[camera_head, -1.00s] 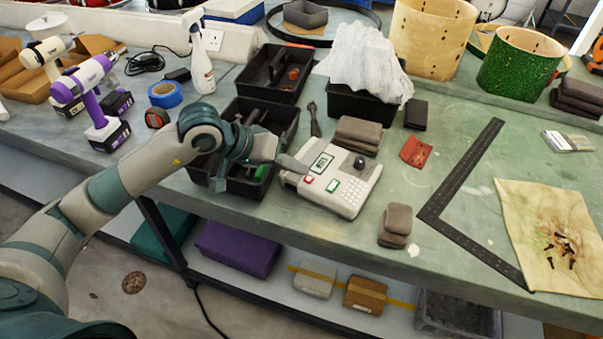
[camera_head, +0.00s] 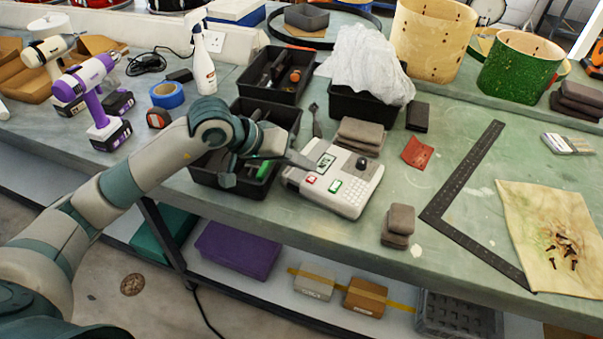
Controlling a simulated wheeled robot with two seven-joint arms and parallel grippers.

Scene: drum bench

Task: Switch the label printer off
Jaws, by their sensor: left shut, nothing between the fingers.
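The label printer (camera_head: 348,200) is a pale grey box near the bench's front edge, in the middle of the head view. Its top carries a small screen (camera_head: 326,160) with dark characters, a red button (camera_head: 311,180), a green button (camera_head: 335,186), a dark round knob (camera_head: 361,163) and a keypad. My left gripper (camera_head: 306,161) reaches in from the left, shut and empty. Its tips are over the printer's left part, near the screen and just above the red button in the picture. I cannot tell whether they touch the printer. My right gripper is not in view.
Black trays (camera_head: 286,106) of tools lie behind and under my left arm. A black metal square (camera_head: 447,190) lies to the right.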

